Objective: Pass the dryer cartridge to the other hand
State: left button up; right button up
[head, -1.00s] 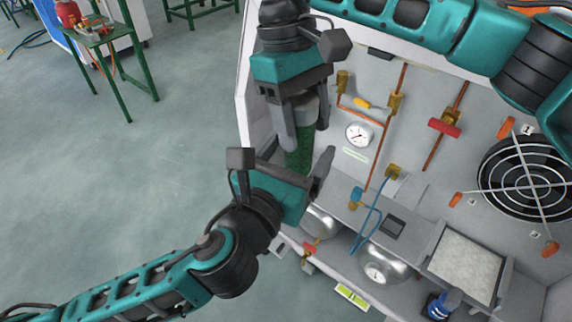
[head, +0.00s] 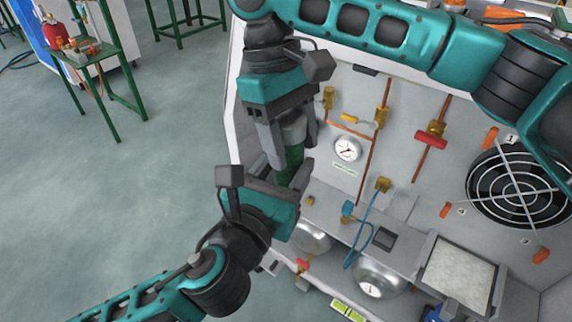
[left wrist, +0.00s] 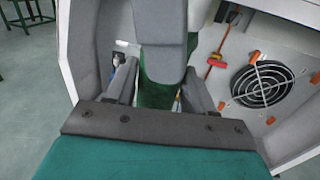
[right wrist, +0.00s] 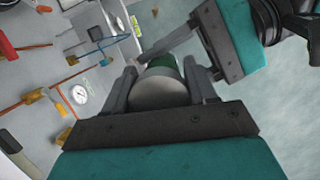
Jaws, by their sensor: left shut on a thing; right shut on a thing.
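The dryer cartridge, a green cylinder (head: 291,160) with a grey end, is held steeply between both grippers in the head view. My right gripper (head: 287,143) comes from above and is shut around its upper, grey end. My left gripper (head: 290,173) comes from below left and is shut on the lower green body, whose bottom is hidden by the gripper. In the left wrist view the green body (left wrist: 156,95) lies between the fingers, partly covered by a dark finger of my right gripper. In the right wrist view the grey round end (right wrist: 158,92) sits between the fingers.
The open generator cabinet is at the right, with a gauge (head: 347,149), copper pipes, a red-handled valve (head: 431,140), a fan (head: 520,187) and a white filter panel (head: 459,275). A green table (head: 88,55) stands far left.

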jog(key=o, duration=1.4)
jog(key=shift+a, duration=0.1)
jog(key=shift+r, duration=0.1)
